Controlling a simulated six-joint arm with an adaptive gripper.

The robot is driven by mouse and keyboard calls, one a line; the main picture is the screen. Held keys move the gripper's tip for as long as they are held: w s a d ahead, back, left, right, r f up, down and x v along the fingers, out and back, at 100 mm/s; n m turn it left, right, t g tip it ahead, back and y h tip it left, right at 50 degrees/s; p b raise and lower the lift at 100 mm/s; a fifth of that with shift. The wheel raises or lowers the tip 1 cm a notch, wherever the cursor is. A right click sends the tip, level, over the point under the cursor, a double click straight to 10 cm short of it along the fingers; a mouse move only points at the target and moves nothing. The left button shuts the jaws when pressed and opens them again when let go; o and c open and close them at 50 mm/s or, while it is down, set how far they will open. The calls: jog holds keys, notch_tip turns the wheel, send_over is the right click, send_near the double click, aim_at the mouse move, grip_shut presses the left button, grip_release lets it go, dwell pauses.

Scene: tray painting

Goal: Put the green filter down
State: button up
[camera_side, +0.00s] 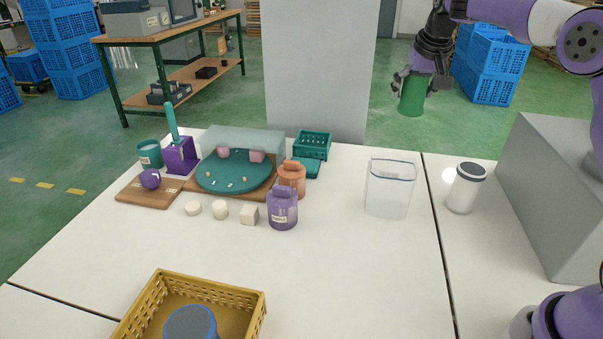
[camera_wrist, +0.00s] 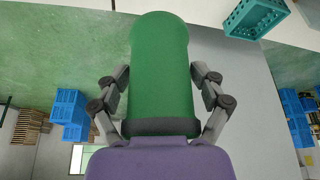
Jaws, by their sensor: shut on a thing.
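The green filter (camera_side: 412,95) is a green cylinder held high above the back right of the white table. My gripper (camera_side: 413,76) is shut on it, and the filter hangs below the fingers in the side view. In the wrist view the green filter (camera_wrist: 160,70) fills the middle, with a dark band at its near end. My gripper's fingers (camera_wrist: 160,90) are on both sides of it. The filter touches nothing but the gripper.
A clear open container (camera_side: 389,190) stands below, with a white jar with a dark lid (camera_side: 466,188) to its right. A purple jar (camera_side: 282,208), an orange jar (camera_side: 292,178) and a teal turntable (camera_side: 234,172) stand left. A yellow basket (camera_side: 250,300) is in front. The front right table is clear.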

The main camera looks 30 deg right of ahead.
jog(key=shift+m, duration=0.4)
jog(key=d+f, duration=0.1)
jog(key=f, duration=0.2)
jog(key=d+f, duration=0.1)
jog(key=f, duration=0.3)
jog(key=s+d+f, duration=0.1)
jog(key=f, duration=0.3)
jog(key=shift+f, duration=2.4)
jog(key=o, duration=1.1)
jog(key=shift+f, duration=0.1)
jog(key=shift+c, duration=0.2)
